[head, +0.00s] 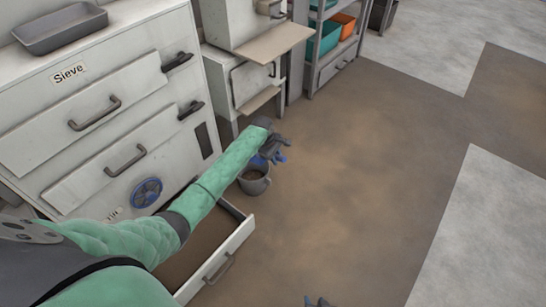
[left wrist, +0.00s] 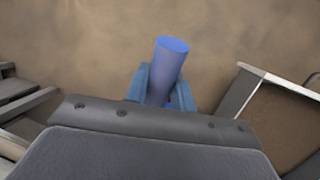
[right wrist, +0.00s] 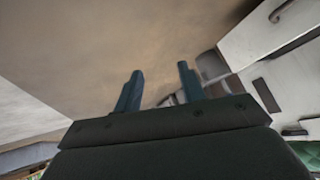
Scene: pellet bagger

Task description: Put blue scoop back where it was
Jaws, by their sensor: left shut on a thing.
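The blue scoop shows in the left wrist view as a blue cylindrical handle (left wrist: 170,62) between my left gripper's fingers. My left gripper (left wrist: 165,90) is shut on it. In the head view, my left gripper (head: 274,155) is above and slightly right of a grey pot (head: 257,186) with brown content. Blue parts show around the gripper there, but the scoop's bowl cannot be made out. My right gripper (right wrist: 160,82) is open and empty in the right wrist view. Only its tip shows at the bottom edge of the head view (head: 318,301).
The white sieve cabinet (head: 95,110) stands at left with a grey tray (head: 60,28) on top. An open drawer (head: 228,250) juts out below my left arm. A shelf with bins (head: 330,40) stands at the back. Brown floor at right is clear.

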